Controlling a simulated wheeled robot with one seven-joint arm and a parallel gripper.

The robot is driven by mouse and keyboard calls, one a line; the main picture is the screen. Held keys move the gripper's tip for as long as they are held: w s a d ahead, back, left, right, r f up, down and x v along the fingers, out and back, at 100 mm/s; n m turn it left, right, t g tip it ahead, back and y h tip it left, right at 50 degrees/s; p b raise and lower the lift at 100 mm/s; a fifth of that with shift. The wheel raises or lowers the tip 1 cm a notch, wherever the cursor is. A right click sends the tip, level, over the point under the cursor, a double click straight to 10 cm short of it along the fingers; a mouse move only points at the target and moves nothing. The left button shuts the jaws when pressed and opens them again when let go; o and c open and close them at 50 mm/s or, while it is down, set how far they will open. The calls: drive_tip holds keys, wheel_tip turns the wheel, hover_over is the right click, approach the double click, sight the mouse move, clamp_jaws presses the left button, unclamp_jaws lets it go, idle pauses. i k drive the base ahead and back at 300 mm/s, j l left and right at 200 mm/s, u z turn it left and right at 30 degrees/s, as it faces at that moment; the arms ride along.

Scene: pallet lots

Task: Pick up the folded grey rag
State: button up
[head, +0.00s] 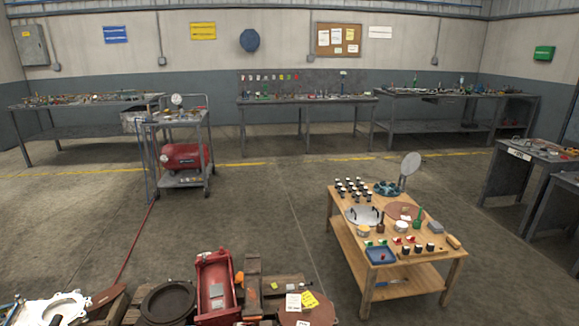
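A small grey block-like thing (436,228), possibly the folded grey rag, lies near the right edge of the wooden table (400,262). It is too small to tell for sure. Another small grey thing (220,291) lies on the red metal part (214,282) in the foreground; I cannot tell what it is. My gripper is not in view.
On the wooden table stand several dark-and-white small items, a blue tray (381,256) and a round disc on a stand (410,166). A cart with a red tank (184,157) stands at the left. Workbenches line the back wall. The middle floor is clear.

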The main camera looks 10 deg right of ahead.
sight(435, 226)
drive_tip(key=i+l, duration=0.15)
drive_tip(key=l, duration=0.4)
drive_tip(key=i+l+u, duration=0.1)
drive_tip(key=l, duration=0.5)
drive_tip(key=i+l, duration=0.1)
drive_tip(key=l, duration=0.45)
drive_tip(key=i+l, duration=0.1)
drive_tip(key=l, duration=0.5)
drive_tip(key=i+l, duration=0.5)
drive_tip(key=i+l+u, duration=0.1)
drive_tip(key=i+l, duration=0.8)
drive_tip(key=i+l+u, duration=0.15)
drive_tip(key=i+l, duration=0.3)
drive_tip(key=l, duration=0.2)
drive_tip(key=i+l, duration=0.45)
drive_tip(key=l, duration=0.15)
